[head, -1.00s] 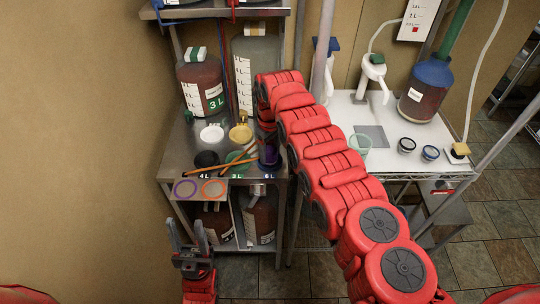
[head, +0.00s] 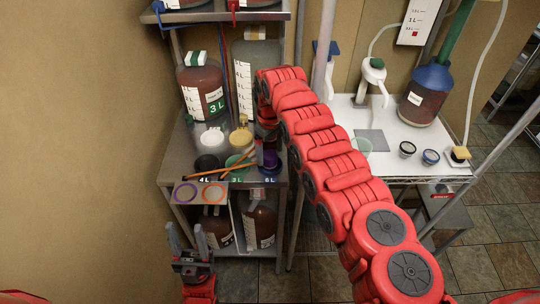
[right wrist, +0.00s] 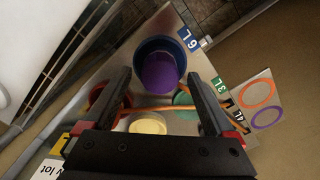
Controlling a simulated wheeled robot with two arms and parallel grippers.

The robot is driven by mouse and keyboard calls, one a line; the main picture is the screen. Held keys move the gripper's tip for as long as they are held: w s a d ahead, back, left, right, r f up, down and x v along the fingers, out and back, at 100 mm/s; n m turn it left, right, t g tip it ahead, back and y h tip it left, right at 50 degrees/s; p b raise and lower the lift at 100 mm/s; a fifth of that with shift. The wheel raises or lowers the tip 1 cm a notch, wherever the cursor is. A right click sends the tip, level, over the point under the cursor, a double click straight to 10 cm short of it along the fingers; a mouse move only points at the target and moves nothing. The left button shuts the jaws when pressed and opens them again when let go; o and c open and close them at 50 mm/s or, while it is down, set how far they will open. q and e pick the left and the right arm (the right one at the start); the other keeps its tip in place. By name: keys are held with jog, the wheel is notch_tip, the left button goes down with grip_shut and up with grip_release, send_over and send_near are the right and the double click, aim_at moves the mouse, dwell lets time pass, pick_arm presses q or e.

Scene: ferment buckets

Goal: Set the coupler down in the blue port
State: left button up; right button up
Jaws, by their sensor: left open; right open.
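The coupler is a purple cylinder (right wrist: 160,73) in the right wrist view. It stands within the round blue port (right wrist: 140,52), beside the 6 L label; how deep it sits cannot be told. In the head view the purple coupler (head: 270,160) shows at the right front of the steel shelf. My right gripper (right wrist: 157,80) is open, with its fingers apart on either side of the coupler and no clear contact. In the head view that gripper is partly hidden by my arm. My left gripper (head: 187,243) is open and empty, low in front of the shelf.
A black port (head: 206,163) and a green port (head: 237,162) stand left of the coupler. Orange sticks (head: 236,166) lie across them. A white lid (head: 211,138) and a yellow tub (head: 240,138) are behind. A white table (head: 395,160) is to the right.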

aim_at(270, 155)
notch_tip(270, 155, up, 6)
jog(key=shift+b, duration=0.9)
jog(key=shift+r+p, duration=0.55)
jog(key=shift+r, duration=1.45)
